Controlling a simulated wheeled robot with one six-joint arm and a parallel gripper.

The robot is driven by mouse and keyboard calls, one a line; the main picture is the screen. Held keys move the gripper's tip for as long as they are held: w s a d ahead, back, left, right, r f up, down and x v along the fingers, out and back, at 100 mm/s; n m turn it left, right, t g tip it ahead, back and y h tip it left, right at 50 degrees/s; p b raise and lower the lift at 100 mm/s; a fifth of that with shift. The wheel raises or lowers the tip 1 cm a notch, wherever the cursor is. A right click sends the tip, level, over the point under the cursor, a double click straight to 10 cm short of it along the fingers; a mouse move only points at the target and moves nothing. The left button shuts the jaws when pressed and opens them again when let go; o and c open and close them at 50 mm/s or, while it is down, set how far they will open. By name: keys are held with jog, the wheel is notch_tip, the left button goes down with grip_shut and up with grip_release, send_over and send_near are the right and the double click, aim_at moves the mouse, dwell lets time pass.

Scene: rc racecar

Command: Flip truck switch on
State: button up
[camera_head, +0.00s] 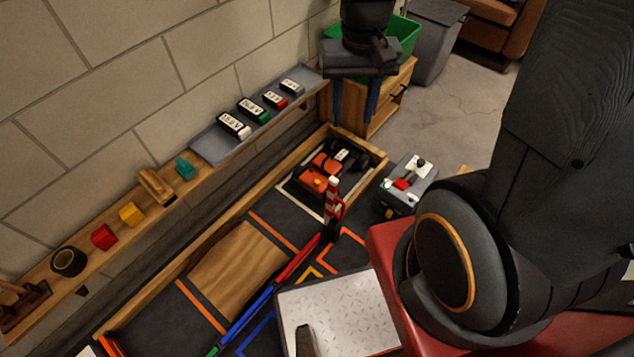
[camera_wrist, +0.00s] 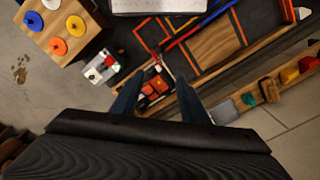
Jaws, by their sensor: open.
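The truck (camera_head: 322,172) is an orange and black RC car in a white-outlined bay at the far end of the wooden-edged track. It also shows in the wrist view (camera_wrist: 154,88), partly between my fingers. A small yellow-orange knob sits on its top; I cannot tell which part is the switch. My gripper (camera_head: 354,118) is open and empty, pointing down in front of the wooden cabinet, above and behind the truck. In the wrist view its two blue fingers (camera_wrist: 158,78) stand apart on either side of the truck. I see no contact.
A red-and-white striped post (camera_head: 332,200) stands close before the truck. A grey box with a red part (camera_head: 405,186) lies to its right. The wooden cabinet (camera_head: 385,95) stands behind. A wall shelf with labelled blocks (camera_head: 233,127) runs along the left.

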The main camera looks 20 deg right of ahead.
jog(key=w+f+m+b, duration=0.2)
jog(key=w+f+b, duration=0.4)
jog(key=f, duration=0.3)
jog(key=w+f+m+b, duration=0.1)
jog(key=w+f+b, duration=0.45)
jog(key=f, duration=0.45)
jog(key=w+f+m+b, duration=0.2)
jog(key=w+f+b, duration=0.3)
jog(key=f+b, duration=0.3)
jog(key=m+b, duration=0.4)
jog(key=b, duration=1.2)
send_over(317, 181)
notch_tip(317, 181, down, 32)
jog(key=shift+r, duration=0.1)
notch_tip(317, 181, down, 8)
jog(key=b, duration=0.4)
jog(key=shift+r, duration=0.15)
jog(key=shift+r, duration=0.1)
grip_shut()
